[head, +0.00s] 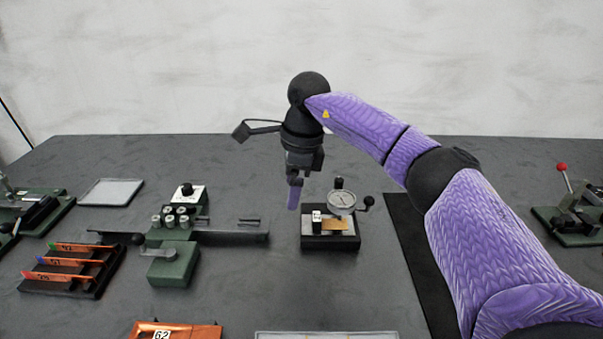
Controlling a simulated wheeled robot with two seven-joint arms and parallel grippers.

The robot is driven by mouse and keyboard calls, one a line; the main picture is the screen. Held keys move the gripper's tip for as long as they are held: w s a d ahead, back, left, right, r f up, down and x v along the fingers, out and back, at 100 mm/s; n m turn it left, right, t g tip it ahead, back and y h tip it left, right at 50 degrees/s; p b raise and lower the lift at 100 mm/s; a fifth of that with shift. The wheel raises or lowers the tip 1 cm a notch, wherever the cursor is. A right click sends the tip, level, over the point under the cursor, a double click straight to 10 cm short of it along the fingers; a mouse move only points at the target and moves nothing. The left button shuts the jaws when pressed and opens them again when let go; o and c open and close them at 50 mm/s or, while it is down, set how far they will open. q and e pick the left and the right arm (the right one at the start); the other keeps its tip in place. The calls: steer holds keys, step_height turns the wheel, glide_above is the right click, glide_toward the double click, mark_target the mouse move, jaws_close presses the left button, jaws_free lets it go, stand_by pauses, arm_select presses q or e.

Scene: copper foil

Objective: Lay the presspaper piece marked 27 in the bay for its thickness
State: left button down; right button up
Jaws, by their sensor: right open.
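My right gripper (294,200) hangs open, fingers down, above and just left of a dial thickness gauge (342,203). A small tan or copper-coloured piece (335,225) lies on the gauge's base under the dial, apart from the fingers. A white tag (317,219) stands at its left end; I cannot read a 27 on either. My left gripper is not in view.
A green fixture (173,265) with several small cylinders and a long dark bar stands left of the gauge. An orange-brown item (190,331) tagged 62 and a pale tray (327,335) are cut off at the bottom. A grey tray (111,192) lies back left. A red-knobbed green press (575,218) stands far right.

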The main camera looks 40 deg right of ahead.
steer(key=r+g+h, duration=0.1)
glide_above(316, 216)
steer(key=shift+m, duration=0.4)
step_height(316, 216, down, 9)
steer(key=b, duration=0.4)
steer(key=shift+r, duration=0.1)
steer(key=shift+f, duration=0.2)
steer(key=shift+c, duration=1.3)
steer(key=c, duration=0.7)
steer(key=shift+c, duration=1.3)
steer(key=o, duration=0.5)
jaws_close()
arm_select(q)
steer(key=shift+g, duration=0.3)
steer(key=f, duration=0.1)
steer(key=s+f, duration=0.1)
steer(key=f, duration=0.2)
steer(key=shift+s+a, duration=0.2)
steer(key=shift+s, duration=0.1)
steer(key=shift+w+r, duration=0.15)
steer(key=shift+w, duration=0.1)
arm_select(e)
steer(key=shift+r, duration=0.1)
